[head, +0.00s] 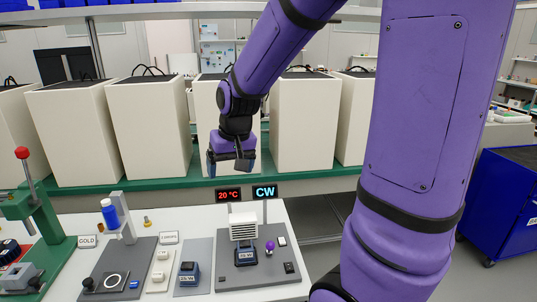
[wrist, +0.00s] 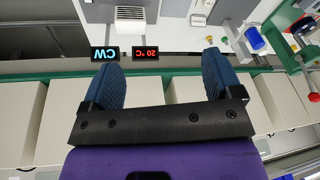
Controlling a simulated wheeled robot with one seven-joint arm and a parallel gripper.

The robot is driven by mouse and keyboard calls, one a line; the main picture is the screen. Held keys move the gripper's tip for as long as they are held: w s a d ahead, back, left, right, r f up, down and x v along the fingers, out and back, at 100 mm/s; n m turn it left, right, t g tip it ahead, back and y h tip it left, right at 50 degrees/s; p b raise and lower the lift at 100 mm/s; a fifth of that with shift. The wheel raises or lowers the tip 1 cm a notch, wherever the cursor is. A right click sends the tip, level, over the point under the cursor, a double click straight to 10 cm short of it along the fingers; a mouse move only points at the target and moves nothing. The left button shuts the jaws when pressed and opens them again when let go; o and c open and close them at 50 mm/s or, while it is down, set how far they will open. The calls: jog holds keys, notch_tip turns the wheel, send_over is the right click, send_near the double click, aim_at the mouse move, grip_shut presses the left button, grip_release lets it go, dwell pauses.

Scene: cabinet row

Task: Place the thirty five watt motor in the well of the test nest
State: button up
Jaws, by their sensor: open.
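My gripper (head: 232,166) hangs open and empty in front of the cream cabinets, well above the bench; its blue fingers also show apart in the wrist view (wrist: 160,80). A dark blue motor-like block (head: 189,268) stands on a grey mat at the front of the bench, with a wattage label too small to read surely. To its right, another dark blue block (head: 245,253) with a similar label sits on a dark grey base plate (head: 227,277), below a white louvred box (head: 243,226). I cannot tell which is the thirty five watt motor or see the nest's well.
Displays reading 20 °C (head: 228,195) and CW (head: 265,192) stand behind the louvred box. A purple knob (head: 270,246) is beside the right block. A blue spool (head: 110,214), a green press (head: 38,218) and white blocks (head: 158,276) stand left. Cream cabinets (head: 149,125) line the back.

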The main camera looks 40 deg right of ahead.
jog(key=s+a+r+n+t, duration=0.1)
jog(key=s+a+r, duration=0.1)
jog(key=s+r, duration=0.3)
jog(key=s+a+r+n+t, duration=0.1)
jog(key=s+r, duration=0.4)
jog(key=s, duration=0.8)
jog(key=shift+s+a+r+n, duration=0.25)
jog(key=shift+a+r+n, duration=0.15)
jog(key=shift+a+n, duration=0.25)
jog(key=shift+c, duration=0.2)
